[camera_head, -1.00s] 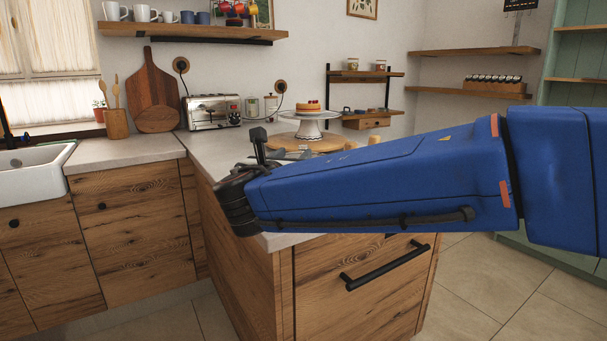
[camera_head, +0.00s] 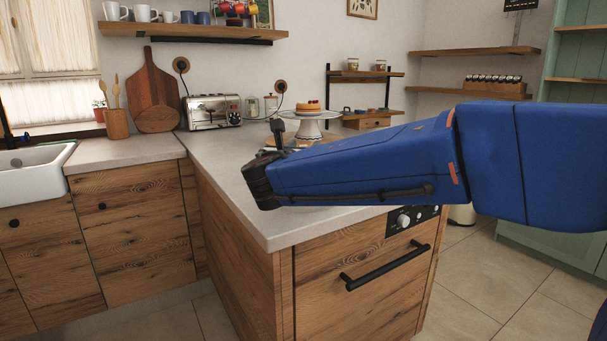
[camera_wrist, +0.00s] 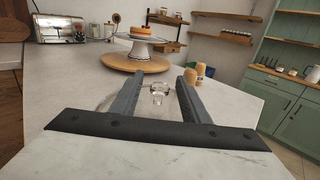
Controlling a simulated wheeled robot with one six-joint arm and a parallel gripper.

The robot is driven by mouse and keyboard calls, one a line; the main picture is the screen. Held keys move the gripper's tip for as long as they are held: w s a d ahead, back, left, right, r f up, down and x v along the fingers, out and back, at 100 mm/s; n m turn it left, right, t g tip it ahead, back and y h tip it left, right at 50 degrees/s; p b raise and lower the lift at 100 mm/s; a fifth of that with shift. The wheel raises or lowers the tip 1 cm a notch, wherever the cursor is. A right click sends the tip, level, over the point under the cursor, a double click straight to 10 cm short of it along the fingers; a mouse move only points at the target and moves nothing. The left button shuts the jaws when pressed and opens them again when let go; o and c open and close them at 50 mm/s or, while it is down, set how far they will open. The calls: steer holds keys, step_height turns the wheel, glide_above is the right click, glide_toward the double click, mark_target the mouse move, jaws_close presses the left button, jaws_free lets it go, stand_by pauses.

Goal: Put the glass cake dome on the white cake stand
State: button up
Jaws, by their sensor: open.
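The white cake stand (camera_head: 308,133) holds a cake (camera_head: 308,106) with an orange-red top. It stands on a round wooden board (camera_wrist: 122,62) and also shows in the wrist view (camera_wrist: 140,49). A clear glass piece with a knob (camera_wrist: 159,90), seemingly the cake dome, is on the counter in front of the board. Its outline is faint and partly hidden by the fingers. My gripper (camera_wrist: 163,76) is open, its two dark fingers apart on either side of the knob in the picture. I cannot tell whether they touch the glass. In the head view my arm hides the fingers and dome.
Small wooden shakers (camera_wrist: 201,71) stand just right of the right finger. A toaster (camera_head: 213,111) and glass jars (camera_head: 270,105) are at the back of the counter (camera_head: 225,165). The counter's near part is clear. A wall shelf (camera_head: 370,115) is behind the stand.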

jaws_close()
stand_by(1.4)
